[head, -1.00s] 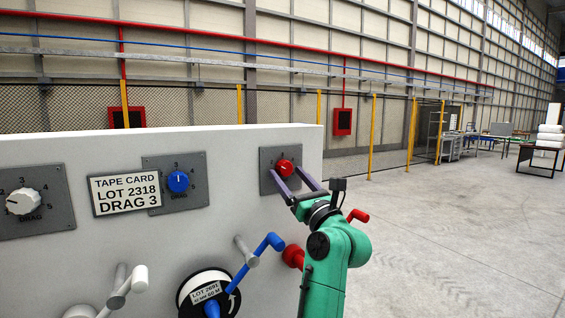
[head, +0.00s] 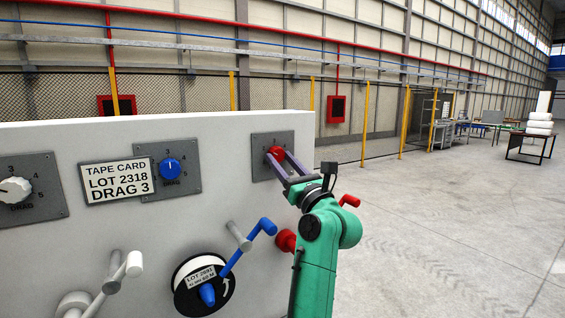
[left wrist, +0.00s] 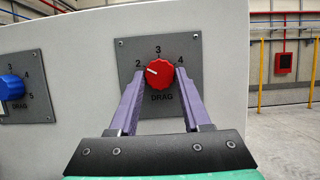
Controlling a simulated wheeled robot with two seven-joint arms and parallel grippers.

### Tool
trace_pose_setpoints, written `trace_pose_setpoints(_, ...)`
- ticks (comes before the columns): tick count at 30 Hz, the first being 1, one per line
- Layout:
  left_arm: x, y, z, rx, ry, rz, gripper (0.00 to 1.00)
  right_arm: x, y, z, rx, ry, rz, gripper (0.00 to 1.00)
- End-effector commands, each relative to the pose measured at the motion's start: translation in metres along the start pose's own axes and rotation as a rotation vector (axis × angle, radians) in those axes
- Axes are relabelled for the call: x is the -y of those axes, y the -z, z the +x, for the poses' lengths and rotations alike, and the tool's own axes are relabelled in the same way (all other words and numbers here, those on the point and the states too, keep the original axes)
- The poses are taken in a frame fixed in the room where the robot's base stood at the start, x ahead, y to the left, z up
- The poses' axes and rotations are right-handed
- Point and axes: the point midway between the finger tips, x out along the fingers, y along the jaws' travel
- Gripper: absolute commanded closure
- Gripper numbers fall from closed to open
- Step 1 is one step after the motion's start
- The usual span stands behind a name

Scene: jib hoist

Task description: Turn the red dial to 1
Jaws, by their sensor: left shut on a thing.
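The red dial (left wrist: 160,74) sits on a grey plate at the right of the white panel and also shows in the head view (head: 275,153). Its white mark points left and slightly up, at about the 2. The numbers 2, 3 and 4 show; 1 and 5 are hidden behind my fingers. My left gripper (left wrist: 160,82) is shut on the red dial, one purple finger at each side; it also shows in the head view (head: 279,163). My right gripper is not in view.
A blue dial (head: 170,168) and a white dial (head: 14,190) sit farther left. A tape card (head: 119,181) reads LOT 2318, DRAG 3. Below are a reel (head: 187,272), a blue crank (head: 250,245) and a white crank (head: 122,277). Open floor lies right.

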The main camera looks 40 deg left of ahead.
Motion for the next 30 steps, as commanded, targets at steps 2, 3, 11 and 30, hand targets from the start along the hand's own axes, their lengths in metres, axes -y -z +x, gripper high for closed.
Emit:
trace_pose_setpoints(2, 0.0, 0.001, 0.0, -0.002, -0.002, -0.001, 1.0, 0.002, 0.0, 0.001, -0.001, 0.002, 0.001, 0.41)
trace_pose_setpoints(3, 0.0, 0.002, 0.0, -0.002, -0.003, -0.002, 1.0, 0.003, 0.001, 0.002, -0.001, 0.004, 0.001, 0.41)
trace_pose_setpoints(11, 0.0, 0.002, 0.0, -0.003, -0.011, -0.02, 1.0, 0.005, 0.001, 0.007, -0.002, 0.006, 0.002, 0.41)
trace_pose_setpoints(30, 0.005, 0.005, -0.002, -0.002, -0.162, -0.39, 1.0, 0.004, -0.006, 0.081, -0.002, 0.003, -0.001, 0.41)
